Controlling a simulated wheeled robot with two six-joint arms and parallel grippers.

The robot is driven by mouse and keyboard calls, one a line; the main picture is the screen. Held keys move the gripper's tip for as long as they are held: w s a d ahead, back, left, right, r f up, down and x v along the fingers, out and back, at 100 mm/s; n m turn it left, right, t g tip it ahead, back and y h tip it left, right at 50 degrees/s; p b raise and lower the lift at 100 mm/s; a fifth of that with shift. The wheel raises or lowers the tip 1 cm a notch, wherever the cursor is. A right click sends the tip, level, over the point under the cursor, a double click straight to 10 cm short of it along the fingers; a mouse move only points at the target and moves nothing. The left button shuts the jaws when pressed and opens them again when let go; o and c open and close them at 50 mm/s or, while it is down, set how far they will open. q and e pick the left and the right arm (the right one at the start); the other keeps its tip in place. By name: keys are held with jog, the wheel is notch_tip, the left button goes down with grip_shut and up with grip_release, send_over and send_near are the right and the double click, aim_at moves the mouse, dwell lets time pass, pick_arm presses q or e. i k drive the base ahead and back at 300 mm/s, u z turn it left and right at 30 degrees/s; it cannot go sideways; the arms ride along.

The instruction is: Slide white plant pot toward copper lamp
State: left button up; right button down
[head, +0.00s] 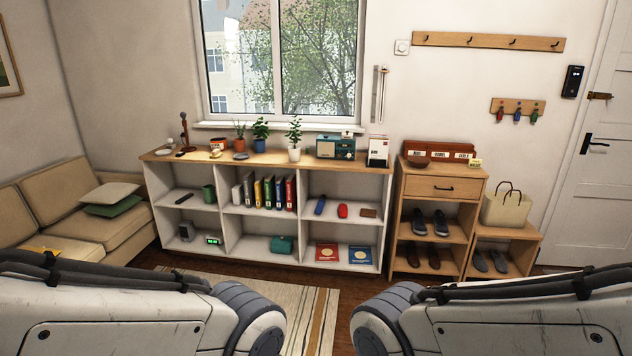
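The white plant pot (294,155) stands upright on top of the low white shelf unit (267,164), with a leafy green plant in it. A slim copper-brown object (185,136), which looks like the copper lamp, stands near the left end of the same top. Between them stand a blue plant pot (260,145), an orange plant pot (239,145) and a small orange and white item (217,146). Only links of my two arms show at the bottom, well short of the shelf unit. Neither gripper is in view.
A grey disc (240,156) lies in front of the orange pot. A teal radio (336,147) and a white calendar-like block (378,151) stand right of the white pot. A striped rug (300,310) lies before the unit; a sofa (85,220) is left, a shoe cabinet (443,188) right.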

aim_at(294, 151)
jog(key=u, duration=0.05)
jog(key=i, duration=1.95)
jog(key=u, duration=0.45)
jog(key=i, duration=2.5)
jog(key=u, duration=0.25)
